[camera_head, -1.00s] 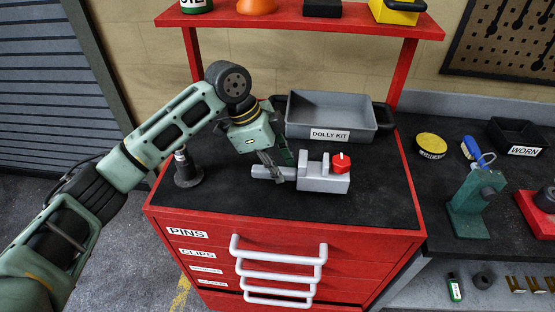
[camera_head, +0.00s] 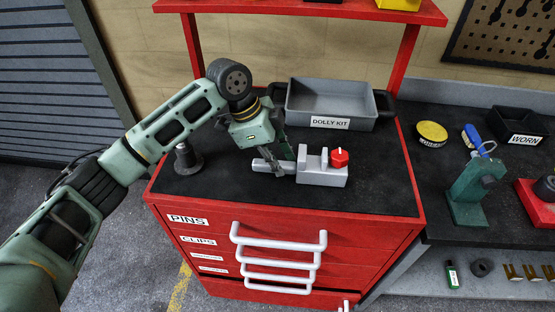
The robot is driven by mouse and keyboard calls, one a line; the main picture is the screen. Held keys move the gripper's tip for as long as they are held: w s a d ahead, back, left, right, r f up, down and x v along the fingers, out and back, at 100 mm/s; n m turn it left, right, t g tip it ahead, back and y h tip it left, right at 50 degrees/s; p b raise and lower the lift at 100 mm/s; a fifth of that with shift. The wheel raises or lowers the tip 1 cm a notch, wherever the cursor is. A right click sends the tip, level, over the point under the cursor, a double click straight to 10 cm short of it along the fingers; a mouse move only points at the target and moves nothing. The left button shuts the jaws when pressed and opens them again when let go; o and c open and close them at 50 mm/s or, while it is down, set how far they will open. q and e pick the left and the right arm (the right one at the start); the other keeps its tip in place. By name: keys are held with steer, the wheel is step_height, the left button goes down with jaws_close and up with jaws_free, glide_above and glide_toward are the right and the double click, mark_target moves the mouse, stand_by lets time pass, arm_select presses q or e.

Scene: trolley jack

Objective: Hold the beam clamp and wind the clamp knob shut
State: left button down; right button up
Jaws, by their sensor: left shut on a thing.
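The beam clamp (camera_head: 322,174) is a grey metal block with a bar reaching out to its left. It lies on the black top of the red cabinet. The red clamp knob (camera_head: 339,158) sits at its right end, with a small pale mark on top. My left gripper (camera_head: 276,165) comes down from the left and is shut on the clamp's left part. The fingers hide some of the bar. My right gripper is not in view.
A grey DOLLY KIT tray (camera_head: 330,104) stands behind the clamp. A dark cone-shaped stand (camera_head: 186,160) is at the left of the cabinet top (camera_head: 240,195). The right side of the top is clear. A green vise-like tool (camera_head: 470,190) and a WORN bin (camera_head: 520,128) stand on the bench.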

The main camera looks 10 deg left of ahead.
arm_select(q)
steer(key=shift+f, duration=0.15)
stand_by(0.6)
steer(key=shift+s+f, duration=0.15)
steer(key=shift+f, duration=0.1)
